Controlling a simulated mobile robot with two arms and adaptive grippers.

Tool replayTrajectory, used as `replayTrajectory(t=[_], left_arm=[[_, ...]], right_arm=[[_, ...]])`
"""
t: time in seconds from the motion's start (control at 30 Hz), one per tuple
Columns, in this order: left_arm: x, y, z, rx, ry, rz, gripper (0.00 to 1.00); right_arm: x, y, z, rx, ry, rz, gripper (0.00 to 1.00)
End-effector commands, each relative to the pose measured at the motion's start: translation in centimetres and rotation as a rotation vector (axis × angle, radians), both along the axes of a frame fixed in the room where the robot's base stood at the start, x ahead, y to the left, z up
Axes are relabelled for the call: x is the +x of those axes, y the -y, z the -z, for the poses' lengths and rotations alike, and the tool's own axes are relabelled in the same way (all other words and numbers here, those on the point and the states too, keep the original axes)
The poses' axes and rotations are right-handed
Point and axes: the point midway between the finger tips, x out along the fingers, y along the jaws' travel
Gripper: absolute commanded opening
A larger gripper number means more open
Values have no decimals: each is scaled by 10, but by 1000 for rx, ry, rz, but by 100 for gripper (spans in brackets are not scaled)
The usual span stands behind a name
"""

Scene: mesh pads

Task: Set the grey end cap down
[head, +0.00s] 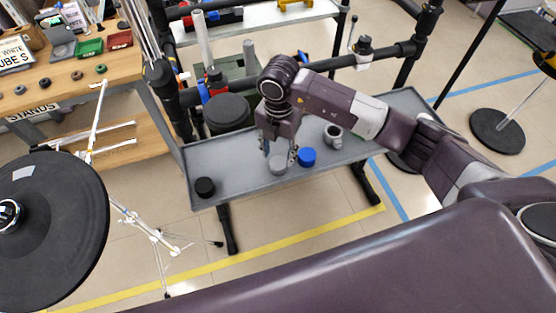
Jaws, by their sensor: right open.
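The grey end cap (277,165) rests on the grey tray table (236,171), near its front edge. My right gripper (279,155) is directly above the cap, pointing down, with its fingers apart on either side of the cap's upper part. It is open; whether a finger touches the cap cannot be told. A blue cap (307,157) stands just right of the grey one. A black cap (205,187) is at the tray's left end. My left gripper is not in view.
A grey metal fitting (333,136) stands on the tray to the right. A black round pad (228,112) is behind the tray. A large black drum pad (50,230) is at the left. The tray is clear between the black and grey caps.

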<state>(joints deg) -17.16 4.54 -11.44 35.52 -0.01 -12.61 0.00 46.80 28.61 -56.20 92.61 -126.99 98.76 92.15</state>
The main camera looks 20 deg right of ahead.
Motion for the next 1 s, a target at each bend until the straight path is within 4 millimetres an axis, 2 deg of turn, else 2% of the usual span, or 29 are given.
replayTrajectory(t=[0.03,0.2,0.4,1.0], left_arm=[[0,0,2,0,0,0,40],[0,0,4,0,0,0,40],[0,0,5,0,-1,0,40],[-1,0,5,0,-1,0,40]], right_arm=[[1,0,-12,0,6,-2,44],[1,0,-46,1,4,-2,44],[0,0,-68,-1,1,-1,44],[-1,0,-72,0,0,-1,44]])
